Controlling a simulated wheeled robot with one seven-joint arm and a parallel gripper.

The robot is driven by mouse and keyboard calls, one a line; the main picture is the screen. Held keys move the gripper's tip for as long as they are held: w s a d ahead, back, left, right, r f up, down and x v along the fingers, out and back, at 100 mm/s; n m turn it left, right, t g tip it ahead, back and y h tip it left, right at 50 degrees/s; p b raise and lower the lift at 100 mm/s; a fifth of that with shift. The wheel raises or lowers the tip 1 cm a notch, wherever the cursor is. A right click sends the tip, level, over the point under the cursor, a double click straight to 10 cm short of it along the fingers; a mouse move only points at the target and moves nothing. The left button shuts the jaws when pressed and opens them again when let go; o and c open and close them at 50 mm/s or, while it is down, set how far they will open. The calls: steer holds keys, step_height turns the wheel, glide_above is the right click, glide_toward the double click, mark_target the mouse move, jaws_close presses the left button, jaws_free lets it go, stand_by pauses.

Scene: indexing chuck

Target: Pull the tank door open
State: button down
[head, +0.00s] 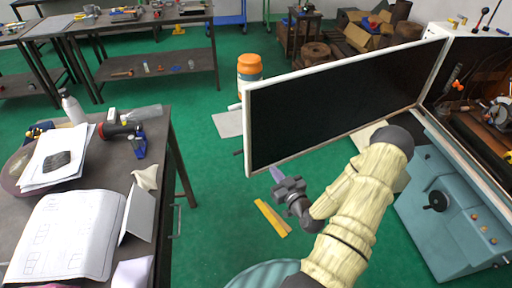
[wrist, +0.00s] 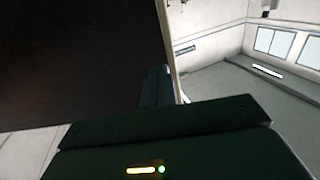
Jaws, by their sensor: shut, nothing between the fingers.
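The tank door (head: 340,105) is a large dark panel with a white frame. It stands swung out from the teal machine (head: 440,200) on the right, and the machine's interior shows. My gripper (head: 276,173) is at the door's lower left, just below its free edge. In the wrist view my shut, empty fingers (wrist: 157,88) point along the dark door panel (wrist: 75,60), close to its edge. I cannot tell whether they touch it. No handle is clearly visible on the door.
A workbench (head: 165,190) with papers, a bottle and tools stands at left. An orange-capped container (head: 250,70) stands behind the door's free edge. Yellow strips (head: 272,218) lie on the green floor near my gripper. Boxes (head: 370,35) are at the back.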

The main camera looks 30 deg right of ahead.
mark_target(253, 142)
steer(key=w+p, duration=0.2)
steer(key=w, duration=0.2)
steer(key=w+p, duration=0.1)
steer(key=w, duration=0.3)
steer(key=w+p, duration=0.2)
steer(key=w, duration=0.3)
steer(key=shift+a+r+p, duration=0.15)
steer(key=shift+a+p, duration=0.15)
steer(key=shift+p, duration=0.05)
steer(key=shift+w, duration=0.5)
steer(key=shift+f, duration=0.2)
